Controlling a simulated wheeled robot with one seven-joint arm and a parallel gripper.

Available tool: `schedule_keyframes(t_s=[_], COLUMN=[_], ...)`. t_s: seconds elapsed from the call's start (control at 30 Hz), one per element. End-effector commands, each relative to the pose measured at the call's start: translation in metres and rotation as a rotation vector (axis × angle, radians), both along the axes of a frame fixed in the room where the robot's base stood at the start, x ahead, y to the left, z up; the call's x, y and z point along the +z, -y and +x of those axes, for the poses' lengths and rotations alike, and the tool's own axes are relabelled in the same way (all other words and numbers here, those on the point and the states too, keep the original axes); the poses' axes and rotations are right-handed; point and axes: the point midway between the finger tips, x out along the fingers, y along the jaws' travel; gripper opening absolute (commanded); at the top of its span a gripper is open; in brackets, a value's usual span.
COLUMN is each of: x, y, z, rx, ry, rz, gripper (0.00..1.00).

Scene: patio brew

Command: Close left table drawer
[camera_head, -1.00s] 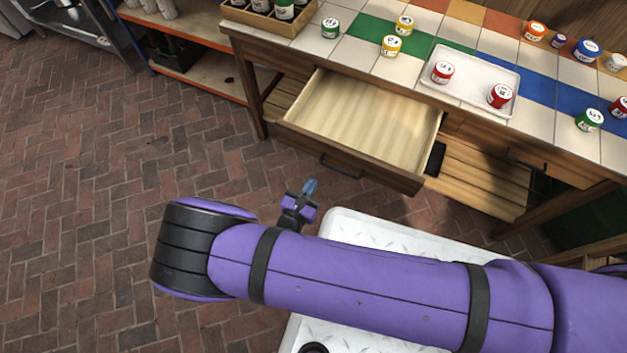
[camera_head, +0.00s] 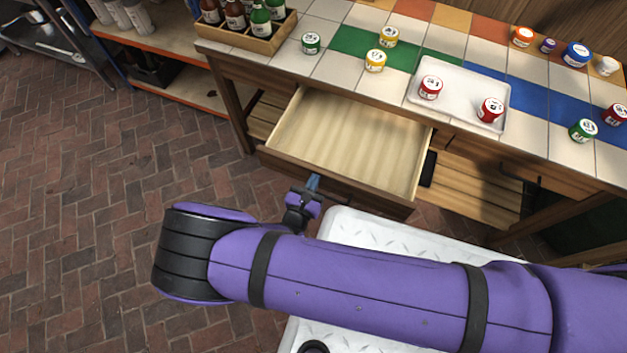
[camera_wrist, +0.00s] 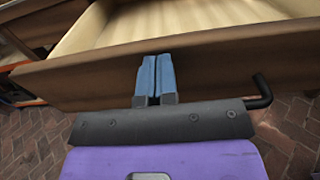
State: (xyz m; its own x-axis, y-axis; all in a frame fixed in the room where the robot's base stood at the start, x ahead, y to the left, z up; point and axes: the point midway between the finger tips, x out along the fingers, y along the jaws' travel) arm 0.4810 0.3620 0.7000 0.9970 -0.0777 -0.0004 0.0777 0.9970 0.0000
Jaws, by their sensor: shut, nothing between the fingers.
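The left table drawer (camera_head: 352,143) is pulled out from under the tiled table (camera_head: 340,72) and is empty. Its wooden front also shows in the wrist view (camera_wrist: 215,70), with a dark bar handle (camera_wrist: 262,92) to the right of my fingers. My gripper (camera_head: 313,183) is at the drawer's front, left of the handle. In the wrist view its two blue fingers (camera_wrist: 155,78) are together and empty. Their tips overlap the drawer front; I cannot tell for certain whether they touch it.
On the table stand a wooden bottle crate (camera_head: 249,37), several small jars and a white tray (camera_head: 459,92) with two red-labelled jars. A shelf unit (camera_head: 150,40) is at the upper left. Open brick floor (camera_head: 90,200) lies to the left.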

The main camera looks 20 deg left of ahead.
Motion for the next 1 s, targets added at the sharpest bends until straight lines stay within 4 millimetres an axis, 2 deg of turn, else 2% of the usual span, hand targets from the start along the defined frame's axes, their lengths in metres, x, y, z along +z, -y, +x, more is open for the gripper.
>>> schedule_keyframes(t_s=[0.17, 0.37, 0.8, 1.0], x=[0.000, 0.000, 0.000, 0.000], y=[0.001, 0.004, 0.014, 0.018], z=[0.005, 0.034, 0.163, 0.211], rx=[-0.001, -0.004, -0.004, -0.003], ry=[0.001, 0.002, 0.001, 0.001], rz=[0.000, 0.000, 0.000, 0.001], gripper=[0.00, 0.00, 0.00, 0.00])
